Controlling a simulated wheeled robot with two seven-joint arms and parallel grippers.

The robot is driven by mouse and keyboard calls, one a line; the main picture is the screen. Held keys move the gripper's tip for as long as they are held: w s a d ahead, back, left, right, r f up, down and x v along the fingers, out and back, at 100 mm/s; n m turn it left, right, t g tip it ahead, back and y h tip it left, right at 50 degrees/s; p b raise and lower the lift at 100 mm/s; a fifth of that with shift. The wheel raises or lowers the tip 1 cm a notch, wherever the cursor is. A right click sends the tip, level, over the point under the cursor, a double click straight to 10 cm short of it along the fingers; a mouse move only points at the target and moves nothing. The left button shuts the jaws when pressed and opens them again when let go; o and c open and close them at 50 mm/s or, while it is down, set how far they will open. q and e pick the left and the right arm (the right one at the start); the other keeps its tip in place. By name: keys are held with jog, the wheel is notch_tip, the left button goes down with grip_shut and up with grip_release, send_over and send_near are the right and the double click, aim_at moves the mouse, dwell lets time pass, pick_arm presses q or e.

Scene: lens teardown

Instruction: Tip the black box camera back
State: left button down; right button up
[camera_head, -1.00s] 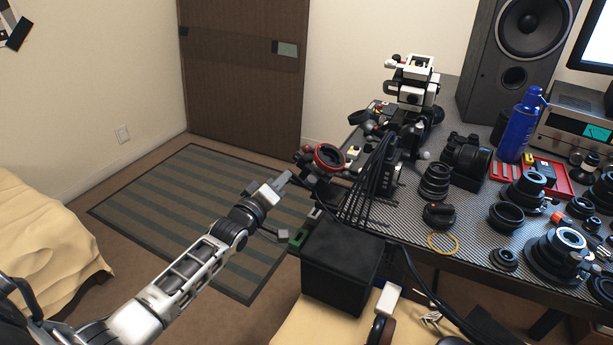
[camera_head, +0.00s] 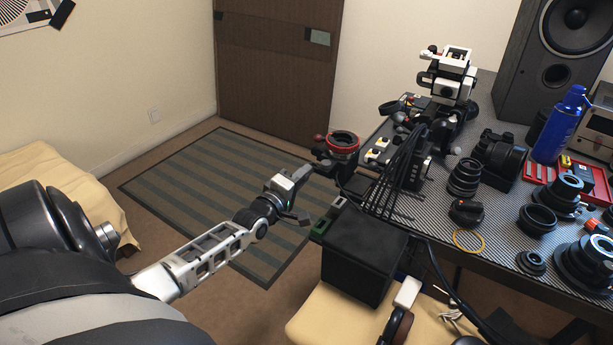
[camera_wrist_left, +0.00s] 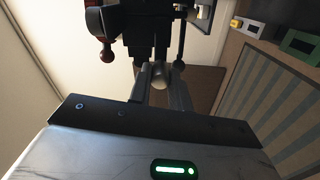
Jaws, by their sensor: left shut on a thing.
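The black box camera (camera_head: 341,163) is near the left end of the table, with a red-rimmed round opening (camera_head: 343,141) facing mostly upward. A red knob sits on its left side. My left gripper (camera_head: 303,174) reaches it from the left and is shut on a dark part at its lower left. In the left wrist view the finger tips (camera_wrist_left: 160,86) close on a dark part of the camera (camera_wrist_left: 155,30), with a red knob to the left. The exact gripped spot is partly hidden.
A black cube-shaped box (camera_head: 365,255) stands below the table edge on a tan seat (camera_head: 330,317). Black cables (camera_head: 400,170) hang just right of the camera. A white and black rig (camera_head: 447,80) and several lenses crowd the table (camera_head: 490,245). The striped rug (camera_head: 200,185) is clear.

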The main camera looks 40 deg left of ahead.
pick_arm(q)
jog(key=shift+f+n, duration=0.2)
jog(key=shift+n, duration=0.1)
dwell(0.4)
jog(key=c, duration=1.3)
grip_release()
jog(key=shift+s, duration=0.15)
jog(key=s+d+p, duration=0.1)
jog(key=s+d, duration=0.1)
jog(key=s, duration=1.3)
jog(key=shift+s+d, duration=0.25)
jog(key=s+d+f+m+g+h, duration=0.1)
jog(key=s+d+m+g+h, duration=0.1)
jog(key=d+m, duration=0.4)
jog(key=s+d+f+m+g+h, duration=0.1)
jog(key=d+f+m+g+h, duration=0.1)
jog(key=d+m, duration=0.5)
jog(key=s+d+f+m+g+h+p, duration=0.1)
jog(key=d+m, duration=0.6)
jog(key=d, duration=0.9)
jog(key=shift+s+d+f+g+h, duration=0.3)
jog(key=shift+s+g+h, duration=0.3)
jog(key=shift+s+g, duration=0.4)
